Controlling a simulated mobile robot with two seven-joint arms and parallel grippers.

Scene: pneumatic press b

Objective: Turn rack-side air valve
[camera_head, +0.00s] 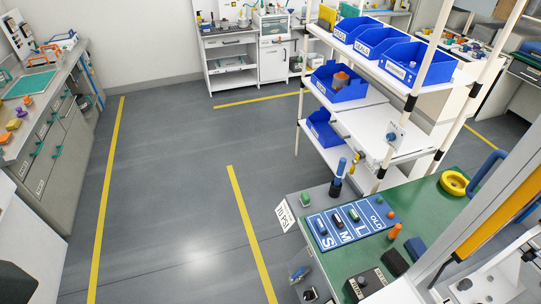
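A rack (374,102) of white shelves and posts stands right of centre. Neither of my grippers shows in the head view.
Blue bins (342,82) sit on the rack shelves. A green-topped bench (324,251) with a blue S-M-L board (350,222) stands in front of the rack. Grey floor (180,180) with yellow lines is clear at centre left. Cabinets (45,150) line the left wall.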

